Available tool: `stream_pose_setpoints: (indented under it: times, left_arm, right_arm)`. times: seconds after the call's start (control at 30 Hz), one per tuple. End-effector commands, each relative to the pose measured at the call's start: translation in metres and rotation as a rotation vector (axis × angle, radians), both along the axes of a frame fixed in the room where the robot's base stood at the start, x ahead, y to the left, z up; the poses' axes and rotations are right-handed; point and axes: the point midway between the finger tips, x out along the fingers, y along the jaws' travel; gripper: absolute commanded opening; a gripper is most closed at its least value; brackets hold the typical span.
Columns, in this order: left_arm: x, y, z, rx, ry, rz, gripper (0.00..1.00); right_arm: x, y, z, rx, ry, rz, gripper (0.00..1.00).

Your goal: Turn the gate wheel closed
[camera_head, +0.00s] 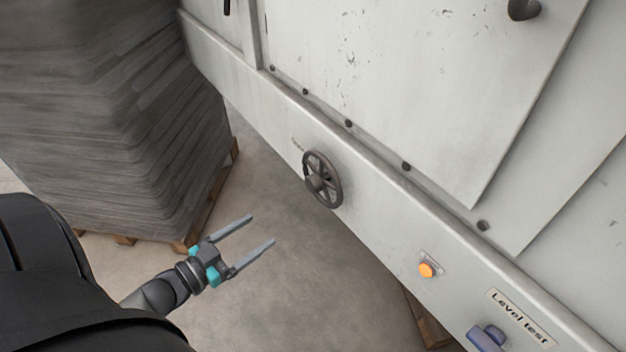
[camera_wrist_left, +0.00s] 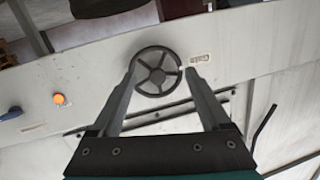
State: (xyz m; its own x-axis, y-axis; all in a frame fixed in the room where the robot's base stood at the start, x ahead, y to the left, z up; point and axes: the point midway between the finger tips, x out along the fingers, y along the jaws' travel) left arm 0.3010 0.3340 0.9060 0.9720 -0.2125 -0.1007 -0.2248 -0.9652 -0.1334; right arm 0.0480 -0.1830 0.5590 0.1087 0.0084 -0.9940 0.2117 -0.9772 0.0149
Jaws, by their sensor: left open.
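The gate wheel (camera_head: 322,180) is a dark spoked handwheel on the lower front panel of the pale machine. My left gripper (camera_head: 262,230) is open and empty, below and to the left of the wheel in the head view, apart from it. In the left wrist view the wheel (camera_wrist_left: 158,71) shows between and beyond the two fingertips (camera_wrist_left: 162,70), next to a small label (camera_wrist_left: 200,58). My right gripper is not in view.
A tall grey stack (camera_head: 120,120) on a wooden pallet (camera_head: 205,210) stands at the left. Bare floor lies between.

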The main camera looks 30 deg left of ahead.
Motion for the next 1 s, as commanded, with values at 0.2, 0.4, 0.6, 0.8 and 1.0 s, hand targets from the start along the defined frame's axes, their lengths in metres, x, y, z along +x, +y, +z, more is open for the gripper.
stream_pose_setpoints:
  times: [0.2,0.4,0.6,0.8,1.0]
  left_arm:
    - [0.005,-0.012,0.048,-0.005,-0.099,-0.099,0.8]
    - [0.026,-0.019,0.05,-0.008,-0.107,-0.103,0.8]
    - [0.062,-0.03,0.05,-0.007,-0.107,-0.102,0.8]
    - [0.096,-0.041,0.05,-0.008,-0.106,-0.1,0.8]
    - [0.125,-0.05,0.049,-0.006,-0.104,-0.1,0.8]
  right_arm:
    - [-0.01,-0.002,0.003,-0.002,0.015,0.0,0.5]
    - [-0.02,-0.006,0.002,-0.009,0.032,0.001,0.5]
    - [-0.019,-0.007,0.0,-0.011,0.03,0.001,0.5]
    - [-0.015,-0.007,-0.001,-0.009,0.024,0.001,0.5]
    - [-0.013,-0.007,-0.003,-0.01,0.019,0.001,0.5]
